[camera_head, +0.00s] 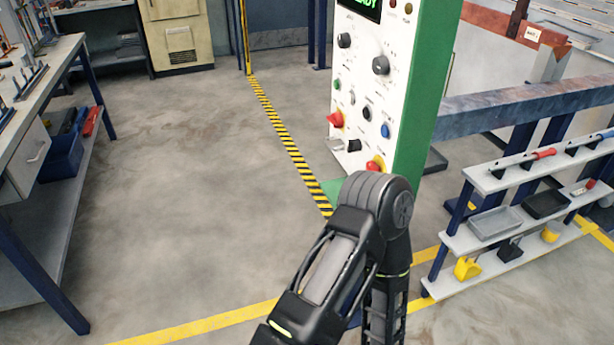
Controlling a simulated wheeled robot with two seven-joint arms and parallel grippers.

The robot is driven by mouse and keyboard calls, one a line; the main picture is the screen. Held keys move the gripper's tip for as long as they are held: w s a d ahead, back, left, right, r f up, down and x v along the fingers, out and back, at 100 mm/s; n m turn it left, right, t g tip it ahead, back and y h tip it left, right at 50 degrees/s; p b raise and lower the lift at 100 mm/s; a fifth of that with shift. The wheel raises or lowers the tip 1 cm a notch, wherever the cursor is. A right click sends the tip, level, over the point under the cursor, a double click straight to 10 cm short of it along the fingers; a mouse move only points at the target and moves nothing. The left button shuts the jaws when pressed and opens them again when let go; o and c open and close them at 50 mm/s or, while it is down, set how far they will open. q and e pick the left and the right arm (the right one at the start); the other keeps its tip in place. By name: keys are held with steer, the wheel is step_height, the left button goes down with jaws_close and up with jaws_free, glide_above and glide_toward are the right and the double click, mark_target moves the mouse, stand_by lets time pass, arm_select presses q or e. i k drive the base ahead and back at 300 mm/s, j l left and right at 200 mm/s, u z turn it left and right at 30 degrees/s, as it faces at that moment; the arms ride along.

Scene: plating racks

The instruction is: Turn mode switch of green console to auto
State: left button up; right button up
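The green console (412,100) stands upright right of centre, with a white front panel (352,75) facing left. The panel carries several black knobs, among them one at upper left (344,40) and a larger one at upper right (380,65). A green button, a blue button and red knobs sit lower down. The labels are too small to read, so I cannot tell which knob is the mode switch or its setting. A lit display (362,8) is cut off at the top. One of my arms rises in front of the console's lower part. Neither gripper is in view.
A workbench (62,50) with a blue bin (64,155) runs along the left. A white rack (470,235) with trays and tools stands at right by a metal rail (520,98). The floor between workbench and console is clear, crossed by yellow-black tape (285,140).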

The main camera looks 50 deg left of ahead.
mark_target(354, 145)
steer(key=u, duration=1.4)
